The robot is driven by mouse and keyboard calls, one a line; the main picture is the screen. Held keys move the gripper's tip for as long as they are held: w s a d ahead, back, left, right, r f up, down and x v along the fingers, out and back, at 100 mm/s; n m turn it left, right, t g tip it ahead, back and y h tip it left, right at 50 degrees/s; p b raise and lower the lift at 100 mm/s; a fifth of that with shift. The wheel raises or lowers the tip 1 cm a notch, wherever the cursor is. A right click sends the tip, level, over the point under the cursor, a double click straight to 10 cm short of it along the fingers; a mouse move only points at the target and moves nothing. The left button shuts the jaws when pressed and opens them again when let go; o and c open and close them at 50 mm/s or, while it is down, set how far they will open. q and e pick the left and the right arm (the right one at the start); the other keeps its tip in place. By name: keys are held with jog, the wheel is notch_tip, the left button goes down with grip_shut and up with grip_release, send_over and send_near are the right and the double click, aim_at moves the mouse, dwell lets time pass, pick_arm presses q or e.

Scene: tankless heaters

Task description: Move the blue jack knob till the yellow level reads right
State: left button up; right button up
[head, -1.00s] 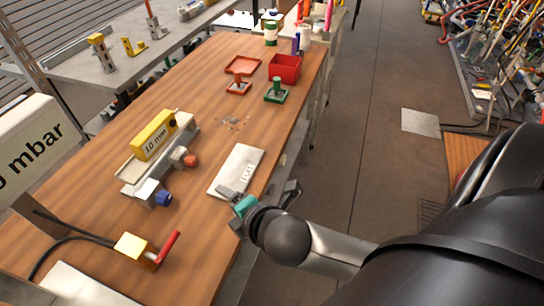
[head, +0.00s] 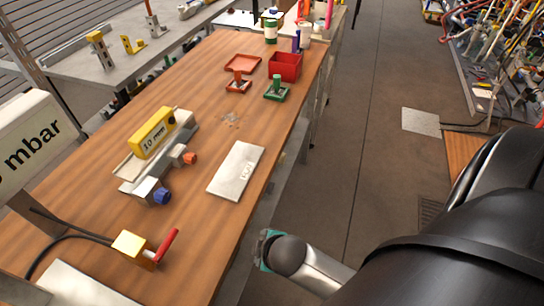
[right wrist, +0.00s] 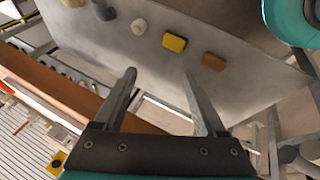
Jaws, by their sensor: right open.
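The yellow level (head: 153,132), marked "10 mm", lies along a grey rail assembly (head: 128,172) on the wooden bench; its bubble is too small to read. The blue jack knob (head: 162,197) sticks out at the near end of that assembly. An orange-red knob (head: 190,159) sits further along it. My right gripper (right wrist: 160,75) is open and empty in the right wrist view. In the head view its teal wrist part (head: 265,250) is beyond the bench's right edge, apart from the blue knob, and its fingers are hidden. My left gripper is not in view.
A white plate (head: 236,171) lies right of the knobs. A yellow block with a red lever (head: 133,244) stands nearer. A "mbar" sign (head: 30,143) is at left. Red and green stands and a red bin (head: 285,66) are further back. The right wrist view shows a grey panel (right wrist: 110,35) with coloured blocks.

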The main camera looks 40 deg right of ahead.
notch_tip(320, 180, down, 8)
jog(key=s+m+g, duration=0.1)
jog(key=s, duration=0.1)
jog(key=shift+s+d+f, duration=0.15)
jog(key=shift+s+d, duration=0.25)
